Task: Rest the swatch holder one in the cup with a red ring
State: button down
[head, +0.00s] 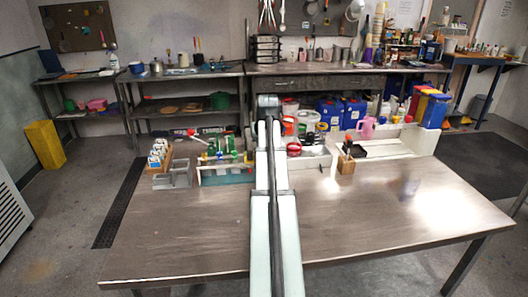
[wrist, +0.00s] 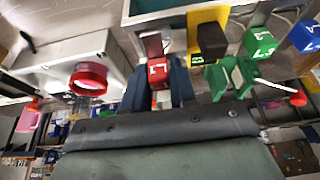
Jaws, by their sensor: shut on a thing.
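The red swatch holder (wrist: 158,72), with a white mark like a 1 and a brown top, is between the two dark fingers of my gripper (wrist: 158,92), which is shut on it. The cup with a red ring (wrist: 88,78) is left of my gripper in the wrist view, apart from the held holder. In the head view a red ring (head: 293,149) shows just right of my arm, in a white tray. My arm hides the gripper and the held holder in the head view.
Yellow (wrist: 205,28), green (wrist: 258,42) and blue (wrist: 303,35) numbered holders stand near my gripper. A teal-sided rack (head: 227,176) and a grey box (head: 172,179) are left of my arm. A wooden pen block (head: 346,165) stands at right. The front table is clear.

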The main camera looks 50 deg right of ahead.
notch_tip(320, 180, up, 7)
jog(key=shift+f, duration=0.2)
jog(key=shift+d+r, duration=0.1)
jog(key=shift+r, duration=0.25)
jog(key=s+d+r+n+y, duration=0.1)
jog(key=s+d+n, duration=0.1)
jog(key=d+n, duration=0.2)
jog(key=s+d+r+n+t+y, duration=0.1)
jog(key=s+d+n+y, duration=0.1)
jog(key=d+n, duration=0.3)
jog(key=s+d, duration=0.1)
jog(key=d, duration=0.3)
jog(key=shift+s+f, duration=0.1)
dwell(0.4)
notch_tip(320, 180, down, 10)
jog(key=shift+f, duration=0.15)
dwell(1.4)
